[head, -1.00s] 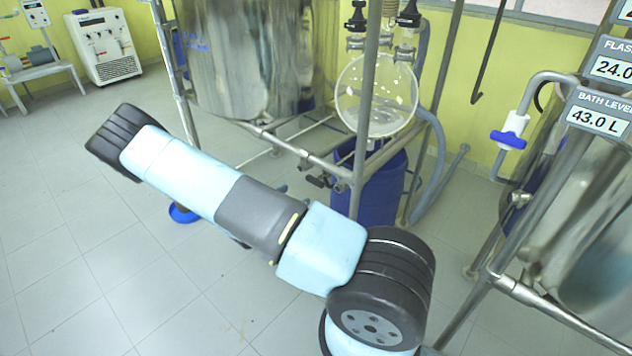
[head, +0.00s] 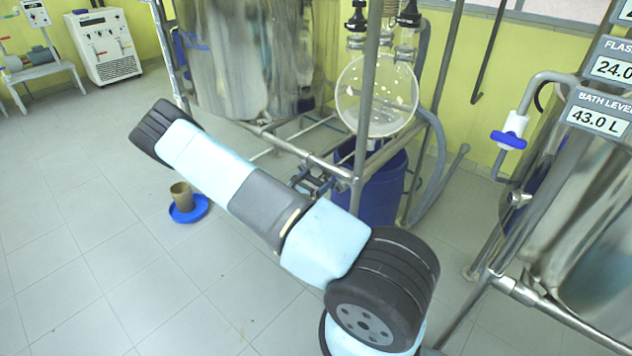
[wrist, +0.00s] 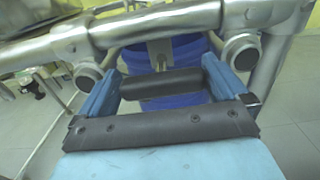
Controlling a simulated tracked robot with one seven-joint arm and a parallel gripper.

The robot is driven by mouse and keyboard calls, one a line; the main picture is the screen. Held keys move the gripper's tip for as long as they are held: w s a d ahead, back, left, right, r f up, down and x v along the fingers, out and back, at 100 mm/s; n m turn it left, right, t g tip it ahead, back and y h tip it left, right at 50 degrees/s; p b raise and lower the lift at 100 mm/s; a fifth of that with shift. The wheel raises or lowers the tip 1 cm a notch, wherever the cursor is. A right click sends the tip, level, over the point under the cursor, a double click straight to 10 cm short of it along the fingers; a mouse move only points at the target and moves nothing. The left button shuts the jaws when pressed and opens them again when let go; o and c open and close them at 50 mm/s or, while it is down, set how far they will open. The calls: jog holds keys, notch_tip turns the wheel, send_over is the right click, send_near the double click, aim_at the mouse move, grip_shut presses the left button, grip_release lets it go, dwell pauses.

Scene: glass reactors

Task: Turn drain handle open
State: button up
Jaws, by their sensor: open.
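In the wrist view my gripper (wrist: 160,68) is open, with one blue finger at the left and one at the right. A short dark bar (wrist: 160,84), which looks like the drain handle, lies crosswise between the fingers. Its ends are close to both fingers, and I cannot tell whether they touch. A metal piece shows just above the bar. In the head view the gripper (head: 314,182) is small, low by the steel frame under the glass flask (head: 378,95). There my arm partly covers it and the handle cannot be made out clearly.
Steel frame tubes (wrist: 150,30) with round dark-ended stubs lie close around the fingers. A blue barrel (head: 385,190) stands just behind. A brownish cup (head: 181,194) stands in a blue dish (head: 188,211) on the floor. A steel vessel (head: 245,60) is behind; the left floor is clear.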

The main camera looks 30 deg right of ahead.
jog(key=shift+c, duration=0.3)
jog(key=c, duration=0.6)
jog(key=shift+w, duration=0.1)
jog(key=shift+n, duration=0.3)
jog(key=n, duration=0.4)
jog(key=shift+a, duration=0.15)
jog(key=n, duration=0.5)
jog(key=shift+w+a, duration=0.1)
jog(key=shift+w, duration=0.05)
jog(key=n, duration=0.4)
jog(key=shift+f, duration=0.15)
jog(key=shift+f+n, duration=0.1)
jog(key=shift+n, duration=2)
